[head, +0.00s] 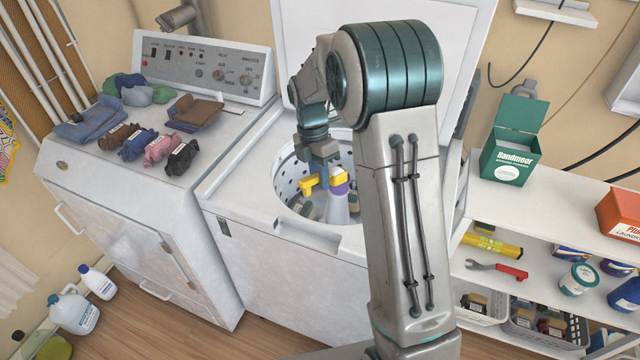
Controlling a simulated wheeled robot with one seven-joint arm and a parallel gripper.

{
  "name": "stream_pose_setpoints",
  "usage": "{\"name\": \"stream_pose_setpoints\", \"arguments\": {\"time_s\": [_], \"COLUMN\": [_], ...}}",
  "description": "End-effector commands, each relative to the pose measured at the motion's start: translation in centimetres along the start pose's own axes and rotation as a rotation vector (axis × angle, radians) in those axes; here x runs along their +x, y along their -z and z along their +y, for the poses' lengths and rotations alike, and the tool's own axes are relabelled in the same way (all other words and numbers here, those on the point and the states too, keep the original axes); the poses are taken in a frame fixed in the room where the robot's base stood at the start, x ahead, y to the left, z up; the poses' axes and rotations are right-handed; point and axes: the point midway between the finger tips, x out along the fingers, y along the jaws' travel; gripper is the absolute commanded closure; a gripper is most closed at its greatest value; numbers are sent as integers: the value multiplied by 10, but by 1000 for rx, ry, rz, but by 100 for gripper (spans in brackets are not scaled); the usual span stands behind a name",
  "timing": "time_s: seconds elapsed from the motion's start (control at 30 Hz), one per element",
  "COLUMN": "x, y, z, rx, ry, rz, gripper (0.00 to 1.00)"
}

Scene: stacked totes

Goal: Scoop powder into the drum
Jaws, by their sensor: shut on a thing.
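My gripper (323,172) is over the open drum (291,178) of the top-loading washer. It is shut on a yellow scoop (308,186), whose yellow shows on both sides of the fingers. The scoop is above a pale central post (339,207) with a purple top; I cannot tell whether they touch. Whether powder is in the scoop cannot be seen. My arm hides the right part of the drum.
The washer's raised lid (455,30) stands behind my arm. A second white machine (130,215) at left carries several folded clothes (145,143). An orange box (620,212), a red-handled wrench (497,268) and a yellow level (491,244) are on the right shelves. Bottles (73,310) stand on the floor at left.

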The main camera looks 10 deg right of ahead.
Motion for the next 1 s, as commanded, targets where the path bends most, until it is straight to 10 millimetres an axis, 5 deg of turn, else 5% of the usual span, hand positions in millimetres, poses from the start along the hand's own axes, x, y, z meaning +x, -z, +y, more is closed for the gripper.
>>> {"name": "stream_pose_setpoints", "arguments": {"time_s": [0.5,1.0], "x": [2,2], "y": [0,0], "z": [0,0], "rx": [20,24], "ry": [-245,-286], "rz": [-1,0], "gripper": [100,100]}}
